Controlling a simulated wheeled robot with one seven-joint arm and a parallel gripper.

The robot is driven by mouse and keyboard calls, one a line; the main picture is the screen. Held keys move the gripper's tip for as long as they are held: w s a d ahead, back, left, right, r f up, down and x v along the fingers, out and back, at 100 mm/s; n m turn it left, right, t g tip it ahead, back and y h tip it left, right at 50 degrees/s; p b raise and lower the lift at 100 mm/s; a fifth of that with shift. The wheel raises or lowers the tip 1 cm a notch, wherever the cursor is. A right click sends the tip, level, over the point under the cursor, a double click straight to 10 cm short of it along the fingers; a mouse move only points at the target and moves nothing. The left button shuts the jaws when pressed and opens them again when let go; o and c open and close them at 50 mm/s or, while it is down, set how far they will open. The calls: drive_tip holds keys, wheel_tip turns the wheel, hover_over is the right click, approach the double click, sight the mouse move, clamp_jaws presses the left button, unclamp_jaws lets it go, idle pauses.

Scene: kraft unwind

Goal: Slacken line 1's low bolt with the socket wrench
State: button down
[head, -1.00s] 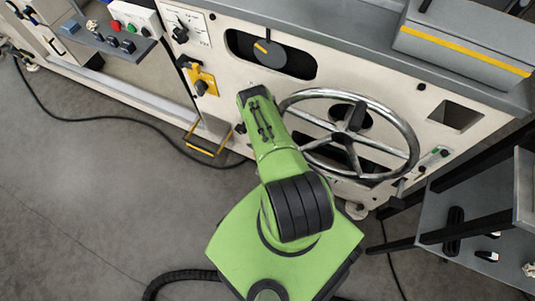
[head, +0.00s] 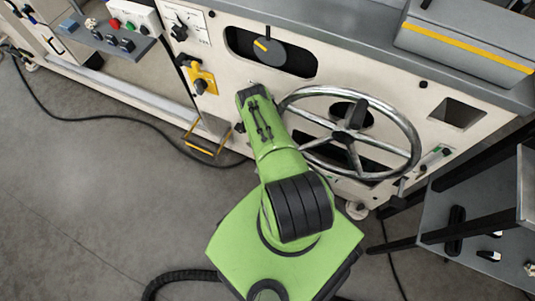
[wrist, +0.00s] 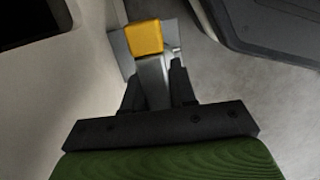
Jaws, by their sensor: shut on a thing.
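My gripper (wrist: 157,88) shows in the wrist view, its two dark fingers shut on a grey metal bar (wrist: 151,72), apparently the socket wrench. A yellow block (wrist: 145,38) shows at the bar's far end; I cannot tell whether it belongs to the bar. In the head view my green arm reaches to the machine's cream front panel (head: 225,105), left of the handwheel, and hides the gripper and what it holds. I cannot pick out line 1's low bolt in either view, nor tell whether the wrench touches a bolt.
The spoked metal handwheel (head: 412,160) stands close to the right of my arm. A yellow-edged step (head: 199,150) juts out low on the left. A black cable (head: 95,119) lies on the floor. A dark-framed table (head: 470,205) is at the right. The floor at the left is open.

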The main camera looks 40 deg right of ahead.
drive_tip(key=shift+f, duration=0.45)
idle(0.8)
